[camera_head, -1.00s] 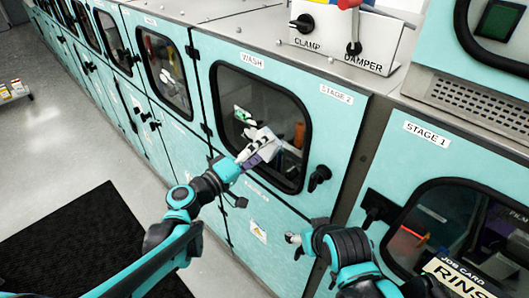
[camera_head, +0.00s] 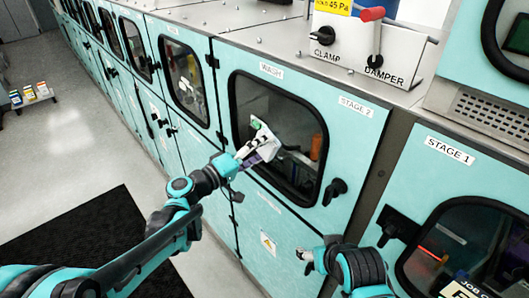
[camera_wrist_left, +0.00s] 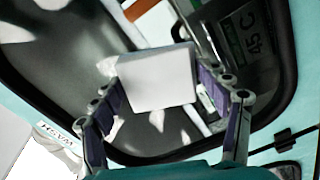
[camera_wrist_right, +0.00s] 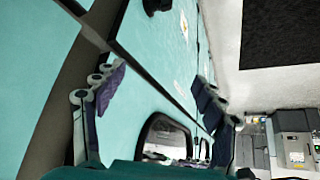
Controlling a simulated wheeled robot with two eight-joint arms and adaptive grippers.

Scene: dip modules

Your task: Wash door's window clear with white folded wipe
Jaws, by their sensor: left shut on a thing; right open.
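The wash door (camera_head: 345,140), labelled WASH and STAGE 2, is closed. Its dark window (camera_head: 300,185) has rounded corners and a black seal. My left gripper (camera_head: 252,154) is shut on the white folded wipe (camera_head: 268,139) in front of the window's left-middle part. In the left wrist view the wipe (camera_wrist_left: 157,78) sits between the purple finger pads, over the glass; I cannot tell whether it touches. Pale grey haze or reflection shows on the glass (camera_wrist_left: 60,75) there. My right gripper (camera_wrist_right: 160,92) is open and empty, low in front of the cabinets.
A black door handle (camera_head: 334,191) sticks out right of the window. The STAGE 1 door (camera_head: 400,190) is further right, with its own handle (camera_head: 397,225). A panel with CLAMP and DAMPER levers (camera_head: 365,55) stands on top. A black mat (camera_head: 80,235) lies on the floor.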

